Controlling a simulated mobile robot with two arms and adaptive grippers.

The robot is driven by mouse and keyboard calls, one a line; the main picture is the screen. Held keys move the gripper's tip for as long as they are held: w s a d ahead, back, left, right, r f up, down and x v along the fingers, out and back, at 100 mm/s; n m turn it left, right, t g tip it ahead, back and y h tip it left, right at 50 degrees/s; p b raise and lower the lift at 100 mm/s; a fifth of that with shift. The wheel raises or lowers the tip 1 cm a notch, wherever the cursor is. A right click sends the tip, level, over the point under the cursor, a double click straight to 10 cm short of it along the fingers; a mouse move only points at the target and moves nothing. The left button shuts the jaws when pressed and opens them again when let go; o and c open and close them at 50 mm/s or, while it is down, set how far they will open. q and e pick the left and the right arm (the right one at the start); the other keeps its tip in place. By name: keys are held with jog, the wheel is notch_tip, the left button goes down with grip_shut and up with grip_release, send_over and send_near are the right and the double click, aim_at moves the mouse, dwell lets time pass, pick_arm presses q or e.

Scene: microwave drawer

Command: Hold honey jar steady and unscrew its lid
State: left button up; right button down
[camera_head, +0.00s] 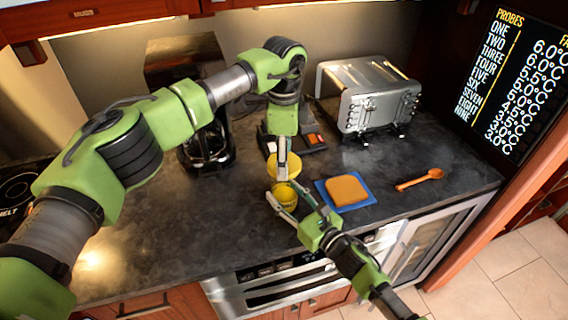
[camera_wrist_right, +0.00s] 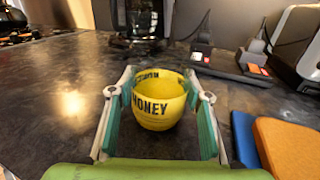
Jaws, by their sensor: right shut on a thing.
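The yellow honey jar (camera_head: 285,194) stands on the dark counter. In the right wrist view the jar (camera_wrist_right: 158,104) is upright, with lettering on its side and its open top showing. My right gripper (camera_head: 284,203) is shut on it, a finger on either side; the fingers also show in the right wrist view (camera_wrist_right: 160,115). A round yellow piece, which looks like the lid (camera_head: 292,166), is apart from the jar at my left gripper (camera_head: 283,172). My left gripper points down over it; its fingers are small, and their grip is unclear. Neither lid nor left gripper shows in the right wrist view.
A blue board (camera_head: 366,201) with a bread slice (camera_head: 347,190) lies right of the jar. An orange spoon (camera_head: 420,180) lies further right. A silver toaster (camera_head: 362,95), a dark scale-like device (camera_head: 312,139) and a coffee maker (camera_head: 207,148) stand behind. The left counter is clear.

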jog(key=c, duration=1)
grip_release()
